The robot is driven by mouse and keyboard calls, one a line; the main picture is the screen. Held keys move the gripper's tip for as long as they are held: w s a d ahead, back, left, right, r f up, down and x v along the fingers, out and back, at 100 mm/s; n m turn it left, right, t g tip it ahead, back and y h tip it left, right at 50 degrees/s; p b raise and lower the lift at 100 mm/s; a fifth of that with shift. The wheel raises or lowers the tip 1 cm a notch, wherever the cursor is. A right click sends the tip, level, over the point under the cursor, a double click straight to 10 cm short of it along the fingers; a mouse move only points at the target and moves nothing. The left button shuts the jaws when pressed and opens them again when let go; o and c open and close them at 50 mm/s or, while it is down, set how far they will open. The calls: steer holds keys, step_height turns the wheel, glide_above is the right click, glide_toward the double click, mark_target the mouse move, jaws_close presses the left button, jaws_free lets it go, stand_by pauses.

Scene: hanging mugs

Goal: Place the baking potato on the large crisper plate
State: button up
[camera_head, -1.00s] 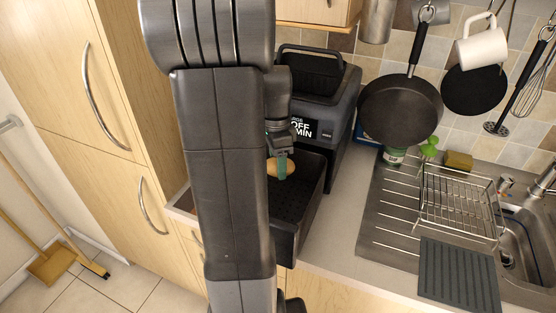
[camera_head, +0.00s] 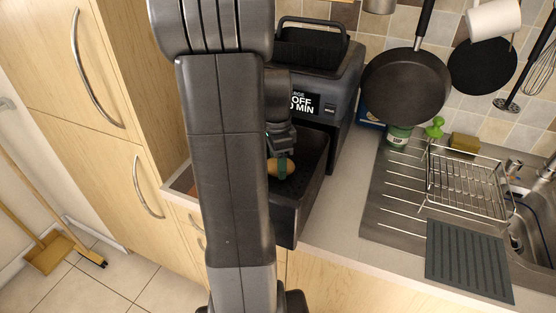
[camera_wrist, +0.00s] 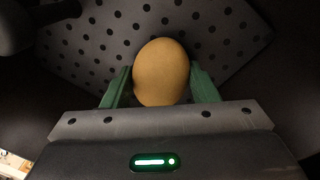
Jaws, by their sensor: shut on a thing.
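The baking potato (camera_wrist: 162,72) is tan and oval. My gripper (camera_wrist: 160,88) is shut on it, with one green finger on each side. In the head view the potato (camera_head: 274,168) is at the fingers (camera_head: 285,164), inside the open drawer of the air fryer. The crisper plate (camera_wrist: 110,30) is a dark sheet with rows of holes, below the potato in the wrist view. In the head view part of the plate (camera_head: 299,186) shows on the drawer floor. I cannot tell whether the potato touches the plate. My arm hides the left part of the drawer.
The drawer's dark walls (camera_head: 288,230) stand close around my gripper. The air fryer body (camera_head: 345,90) is behind it. A hanging pan (camera_head: 405,88), a dish rack (camera_head: 465,185) and the sink are to the right. Some counter (camera_head: 335,215) right of the drawer is clear.

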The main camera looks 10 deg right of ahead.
steer(key=shift+f, duration=0.3)
steer(key=o, duration=1.5)
steer(key=shift+c, duration=0.2)
step_height(320, 180, up, 14)
steer(key=w, duration=0.1)
steer(key=shift+w+b, duration=0.15)
steer(key=shift+b, duration=0.15)
steer(key=shift+f, duration=0.15)
steer(key=f, duration=0.4)
steer(key=s+f, duration=0.1)
steer(key=f, duration=0.8)
steer(key=shift+s+f, duration=0.15)
steer(key=shift+f, duration=0.1)
steer(key=shift+r+p, duration=0.15)
steer(key=shift+p, duration=0.15)
